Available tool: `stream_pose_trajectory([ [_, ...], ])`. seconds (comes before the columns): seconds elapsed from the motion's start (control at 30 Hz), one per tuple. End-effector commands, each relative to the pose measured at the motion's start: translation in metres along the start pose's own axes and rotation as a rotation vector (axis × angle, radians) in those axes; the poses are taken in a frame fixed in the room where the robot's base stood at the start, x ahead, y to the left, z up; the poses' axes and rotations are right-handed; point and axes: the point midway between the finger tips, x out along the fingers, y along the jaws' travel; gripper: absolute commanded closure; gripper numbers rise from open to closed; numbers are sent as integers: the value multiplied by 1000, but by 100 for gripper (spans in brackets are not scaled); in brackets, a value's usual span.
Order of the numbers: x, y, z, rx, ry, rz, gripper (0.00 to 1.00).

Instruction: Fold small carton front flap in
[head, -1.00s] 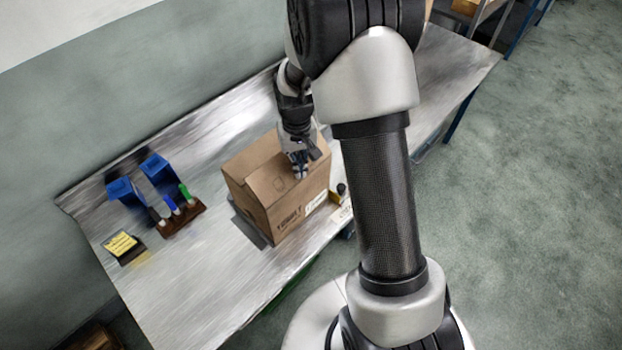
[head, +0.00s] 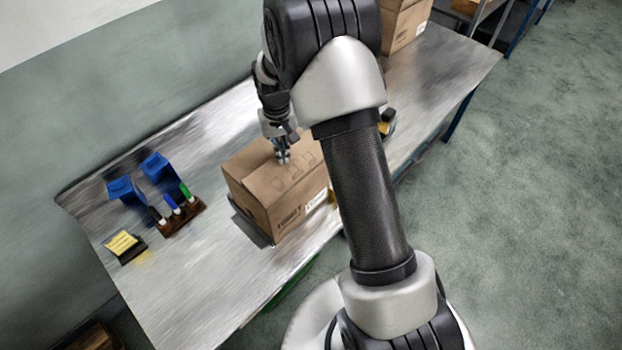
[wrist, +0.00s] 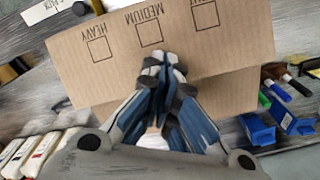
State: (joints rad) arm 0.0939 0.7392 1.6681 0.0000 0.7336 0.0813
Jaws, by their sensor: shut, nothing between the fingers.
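The small brown carton (head: 265,208) stands on the metal bench in the head view. Its top looks covered by cardboard. In the wrist view a flap (wrist: 95,75) printed with HEAVY, MEDIUM and checkboxes lies across the carton, with another strip of cardboard (wrist: 232,110) along its lower edge. Whether the fingertips touch the cardboard cannot be told. My fingers hide part of the flap's edge.
Blue bins (head: 158,168), a marker rack (head: 180,216) and a yellow notepad (head: 122,243) are left of the carton. Another carton (head: 405,25) stands at the bench's far end. White bottles or packs (wrist: 40,150) show in the wrist view. Bare bench lies in front of the rack.

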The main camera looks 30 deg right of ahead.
Motion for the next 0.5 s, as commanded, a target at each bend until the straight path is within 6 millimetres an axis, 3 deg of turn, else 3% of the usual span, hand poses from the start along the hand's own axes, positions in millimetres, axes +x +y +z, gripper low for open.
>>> stream_pose_trajectory([
  [0.5, 28, 0, 0, 0, -1, 0, 100],
])
